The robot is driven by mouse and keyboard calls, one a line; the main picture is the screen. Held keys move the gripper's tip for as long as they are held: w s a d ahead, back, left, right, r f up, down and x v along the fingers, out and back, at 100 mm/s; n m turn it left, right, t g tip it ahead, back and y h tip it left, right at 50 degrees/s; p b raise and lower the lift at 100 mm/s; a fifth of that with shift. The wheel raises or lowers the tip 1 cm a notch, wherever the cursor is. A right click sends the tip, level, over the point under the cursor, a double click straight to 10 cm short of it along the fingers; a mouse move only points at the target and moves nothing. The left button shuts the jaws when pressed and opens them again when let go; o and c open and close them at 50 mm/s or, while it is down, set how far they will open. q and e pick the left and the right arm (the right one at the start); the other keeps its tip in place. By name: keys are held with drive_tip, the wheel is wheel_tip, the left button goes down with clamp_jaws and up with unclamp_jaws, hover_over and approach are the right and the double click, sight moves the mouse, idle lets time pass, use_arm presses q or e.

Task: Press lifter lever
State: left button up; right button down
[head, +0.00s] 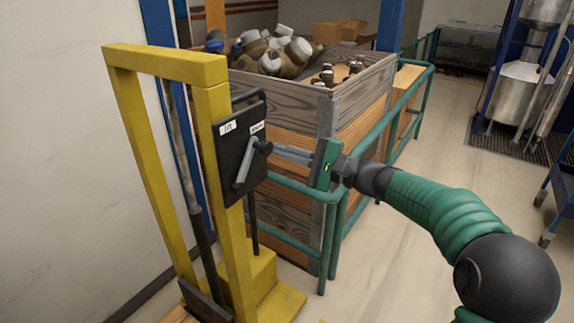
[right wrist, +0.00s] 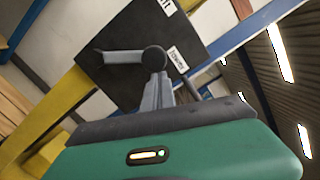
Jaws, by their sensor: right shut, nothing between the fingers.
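The lifter lever (head: 244,165) is a grey handle on a black panel (head: 230,150) fixed to the yellow lifter frame. It slants down and left from a dark round hub. In the right wrist view the lever (right wrist: 118,57) extends left from the hub. My right gripper (head: 278,152) has its grey fingers shut and empty, reaching in from the right with the tips close to the hub. In the right wrist view the fingers (right wrist: 160,92) overlap the hub's lower side; I cannot tell whether they touch it. My left gripper is not in view.
A yellow lifter post (head: 215,105) carries the panel, which has white labels. Behind it is a wooden crate (head: 290,105) of metal meters with a green rail (head: 360,147) around it. A white wall is at left; open floor lies at right.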

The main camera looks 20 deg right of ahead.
sight(267, 148)
drive_tip(key=shift+s+a+r+n+g+b, duration=0.15)
drive_tip(key=shift+s+a+r+n+b, duration=0.6)
drive_tip(key=shift+n+b, duration=0.55)
drive_tip(key=shift+s+a+r+n+g+b, duration=0.1)
drive_tip(key=shift+s+a+r+n+b, duration=0.4)
drive_tip(key=shift+a+n+b, duration=0.85)
drive_tip(key=shift+s+a+r+n+g+b, duration=0.15)
drive_tip(key=shift+s+a+r+n+b, duration=0.45)
drive_tip(key=shift+b, duration=1.15)
drive_tip(key=shift+d+n, duration=0.2)
drive_tip(key=shift+n, duration=0.15)
drive_tip(key=shift+h, duration=0.3)
